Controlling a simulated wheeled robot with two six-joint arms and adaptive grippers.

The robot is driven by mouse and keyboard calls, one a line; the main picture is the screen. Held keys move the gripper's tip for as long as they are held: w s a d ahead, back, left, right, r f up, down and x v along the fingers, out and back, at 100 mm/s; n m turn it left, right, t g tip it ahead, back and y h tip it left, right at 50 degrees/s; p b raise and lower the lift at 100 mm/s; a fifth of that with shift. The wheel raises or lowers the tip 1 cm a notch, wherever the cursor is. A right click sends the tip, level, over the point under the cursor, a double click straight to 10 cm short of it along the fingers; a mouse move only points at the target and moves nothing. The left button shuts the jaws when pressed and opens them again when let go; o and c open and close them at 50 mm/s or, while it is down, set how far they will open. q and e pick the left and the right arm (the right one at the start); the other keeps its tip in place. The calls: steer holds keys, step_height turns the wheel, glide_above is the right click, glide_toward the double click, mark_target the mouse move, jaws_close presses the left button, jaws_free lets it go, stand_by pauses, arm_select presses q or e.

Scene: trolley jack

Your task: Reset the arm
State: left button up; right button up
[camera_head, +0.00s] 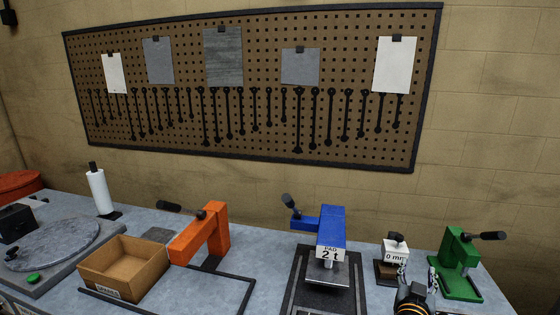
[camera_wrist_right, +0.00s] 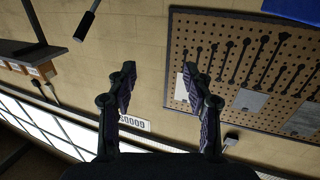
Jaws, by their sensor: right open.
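An orange press-like device (camera_head: 212,232) with a black-gripped lever (camera_head: 172,207) stands on the bench left of centre. A blue device (camera_head: 330,228) marked "PAD 2 t" stands in the middle, its black-knobbed lever (camera_head: 288,202) tilted up to the left. A green device (camera_head: 457,252) at the right has a lever (camera_head: 487,236) pointing right. My right gripper (camera_head: 417,277) is low in the head view, between the blue and green devices. In the right wrist view its two fingers (camera_wrist_right: 160,80) are spread, with nothing between them. My left gripper is not in view.
A small block marked "0 mm" (camera_head: 395,250) is right beside my right gripper. An open cardboard box (camera_head: 122,270), a round grey plate (camera_head: 60,243) and a white roll (camera_head: 99,190) are at the left. A pegboard (camera_head: 250,85) hangs behind the bench.

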steer(key=s+f+n+g+y, duration=0.1)
steer(key=s+f+g+y, duration=0.1)
steer(key=s+f+g, duration=0.5)
steer(key=s+a+f+n+g+y, duration=0.25)
steer(key=s+a+f, duration=0.3)
steer(key=s, duration=0.35)
steer(key=s+a+f+n+g+y, duration=0.2)
steer(key=s+a+f+n+y, duration=0.3)
steer(key=s, duration=0.5)
step_height(320, 180, down, 28)
steer(key=d+m+g+b, duration=0.1)
steer(key=m+b, duration=0.1)
steer(key=b, duration=0.3)
arm_select(q)
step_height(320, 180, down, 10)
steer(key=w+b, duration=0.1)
steer(key=b, duration=0.4)
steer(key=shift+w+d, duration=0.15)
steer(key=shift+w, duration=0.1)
arm_select(e)
steer(key=s+d+f, duration=0.1)
steer(key=s+f, duration=0.9)
steer(key=f, duration=0.2)
steer(key=s+f+g, duration=0.1)
steer(key=s+f, duration=0.9)
steer(key=f, duration=0.2)
steer(key=shift+d+f+h, duration=0.25)
steer(key=shift+d+h, duration=0.1)
steer(key=shift+h, duration=0.1)
